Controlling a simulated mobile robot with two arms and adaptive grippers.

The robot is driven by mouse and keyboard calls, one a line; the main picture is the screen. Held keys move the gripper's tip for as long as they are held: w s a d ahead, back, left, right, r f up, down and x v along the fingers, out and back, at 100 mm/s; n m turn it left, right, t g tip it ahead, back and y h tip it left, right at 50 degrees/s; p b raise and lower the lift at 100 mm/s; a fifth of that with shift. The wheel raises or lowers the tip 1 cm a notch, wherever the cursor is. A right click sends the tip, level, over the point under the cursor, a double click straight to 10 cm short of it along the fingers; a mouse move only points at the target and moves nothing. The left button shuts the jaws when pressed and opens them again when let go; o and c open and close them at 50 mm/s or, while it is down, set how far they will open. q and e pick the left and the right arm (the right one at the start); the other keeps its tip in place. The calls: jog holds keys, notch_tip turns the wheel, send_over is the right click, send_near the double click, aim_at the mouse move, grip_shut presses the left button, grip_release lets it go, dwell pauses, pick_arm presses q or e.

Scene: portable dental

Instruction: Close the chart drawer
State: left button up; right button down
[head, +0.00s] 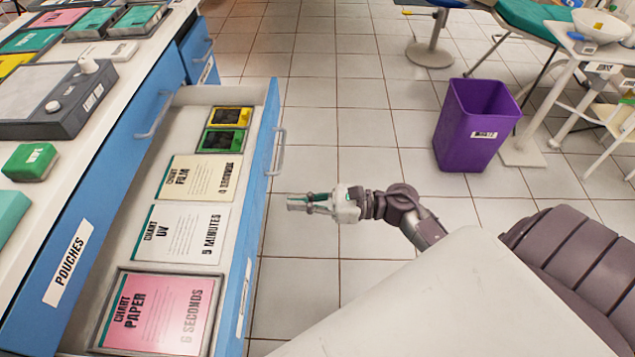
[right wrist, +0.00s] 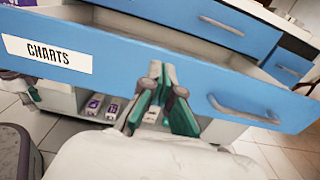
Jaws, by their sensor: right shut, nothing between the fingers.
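The chart drawer (head: 263,150) stands pulled out of the blue and white cabinet on the left in the head view. It holds several chart cards and small framed plates. Its front, with a CHARTS label (right wrist: 48,53) and a bar handle (right wrist: 243,110), faces my right wrist camera. The handle also shows in the head view (head: 279,151). My right gripper (head: 290,202) is shut and empty, pointing left at the drawer front, a little nearer than the handle.
The countertop holds a dark grey device (head: 45,112), a green box (head: 30,162) and several colored cases. A purple bin (head: 475,125) stands on the tiled floor to the right. Floor beside the drawer is clear.

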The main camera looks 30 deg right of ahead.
aim_at(253, 202)
pick_arm(q)
jog(key=shift+s+a+f+p, duration=0.1)
jog(key=shift+s+f+p, duration=0.05)
jog(key=shift+s+f, duration=0.4)
jog(key=shift+s+f+p, duration=0.15)
jog(key=shift+s+f, duration=0.15)
jog(key=shift+f, duration=0.3)
pick_arm(e)
jog(key=x, duration=0.7)
